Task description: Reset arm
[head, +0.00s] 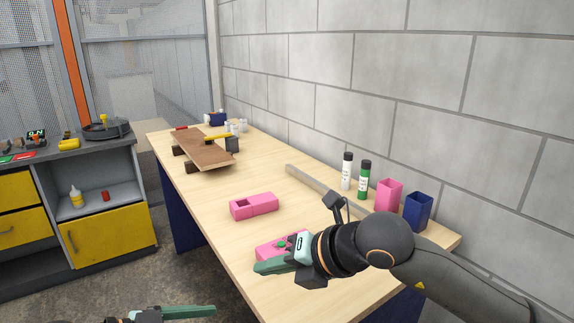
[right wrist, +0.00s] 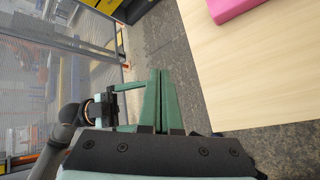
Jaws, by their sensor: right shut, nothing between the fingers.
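My right gripper (head: 262,268) is in front of a pink block (head: 268,248) near the table's front edge and partly covers it in the head view. In the right wrist view its green fingers (right wrist: 160,75) are together and hold nothing. My left gripper (head: 200,311) shows only in part at the bottom of the head view, left of the table and over the floor. How far apart its fingers are is unclear.
On the wooden table (head: 225,255) lie an open pink box (head: 254,206) and a board (head: 205,150) on dark supports. Bottles (head: 364,180), a pink cup (head: 388,195) and a blue cup (head: 417,211) stand along the wall. A yellow-fronted cabinet (head: 110,240) is at left.

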